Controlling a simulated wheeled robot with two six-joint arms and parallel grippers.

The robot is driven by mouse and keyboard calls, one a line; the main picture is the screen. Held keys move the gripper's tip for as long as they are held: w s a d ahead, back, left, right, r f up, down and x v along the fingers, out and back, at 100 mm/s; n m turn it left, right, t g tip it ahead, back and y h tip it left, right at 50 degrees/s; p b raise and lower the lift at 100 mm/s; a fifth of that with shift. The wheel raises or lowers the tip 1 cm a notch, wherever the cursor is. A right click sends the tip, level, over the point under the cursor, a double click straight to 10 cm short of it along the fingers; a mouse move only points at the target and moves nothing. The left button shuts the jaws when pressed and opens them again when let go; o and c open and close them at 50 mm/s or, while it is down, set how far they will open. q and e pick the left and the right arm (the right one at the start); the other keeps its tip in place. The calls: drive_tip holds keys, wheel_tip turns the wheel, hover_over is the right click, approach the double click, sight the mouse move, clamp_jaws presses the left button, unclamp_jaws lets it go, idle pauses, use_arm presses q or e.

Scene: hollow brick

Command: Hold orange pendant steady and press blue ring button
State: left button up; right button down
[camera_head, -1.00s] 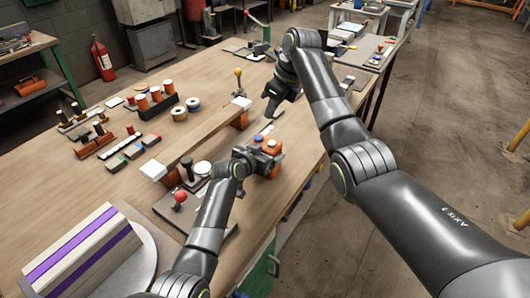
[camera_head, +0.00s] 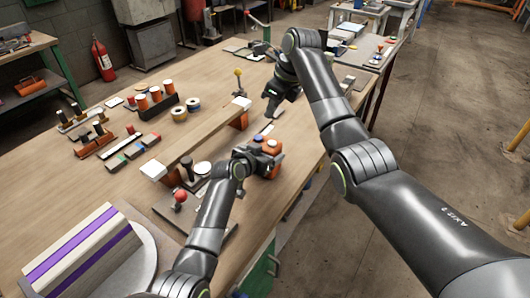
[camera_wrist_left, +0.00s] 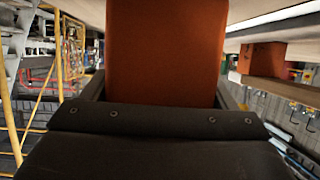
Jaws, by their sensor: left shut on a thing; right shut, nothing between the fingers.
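The orange pendant (camera_head: 271,147) sits near the table's right edge in the head view, with a small pale button on top. A blue-topped button (camera_head: 258,138) shows at its far left; its ring shape is too small to make out. My left gripper (camera_head: 257,161) is shut on the pendant, its dark fingers hiding much of the body. In the left wrist view the pendant's orange body (camera_wrist_left: 165,50) stands between the fingers. My right gripper (camera_head: 270,112) is shut and empty, pointing down beyond the pendant and apart from it.
A long wooden beam (camera_head: 205,138) on supports runs left of the pendant. A red-knobbed lever (camera_head: 180,196) stands nearer. A white-and-purple block (camera_head: 75,250) is at the front left.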

sight(259, 139)
idle(0.4)
use_arm(q)
drive_tip(key=shift+f, duration=0.1)
use_arm(e)
drive_tip(key=shift+w+a+f+n+t, duration=0.2)
drive_tip(key=shift+a+f+n+t, duration=0.75)
drive_tip(key=shift+n, duration=2.6)
drive_tip(key=shift+w+a+f+n+t, duration=0.2)
drive_tip(key=shift+f+n+t, duration=0.3)
drive_tip(key=shift+f+n, duration=2.1)
drive_tip(key=shift+w+a+f+n+t, duration=0.2)
drive_tip(key=shift+a+n+t, duration=0.45)
drive_tip(key=shift+n, duration=3.9)
drive_tip(key=shift+d+f, duration=0.1)
drive_tip(key=shift+f, duration=0.05)
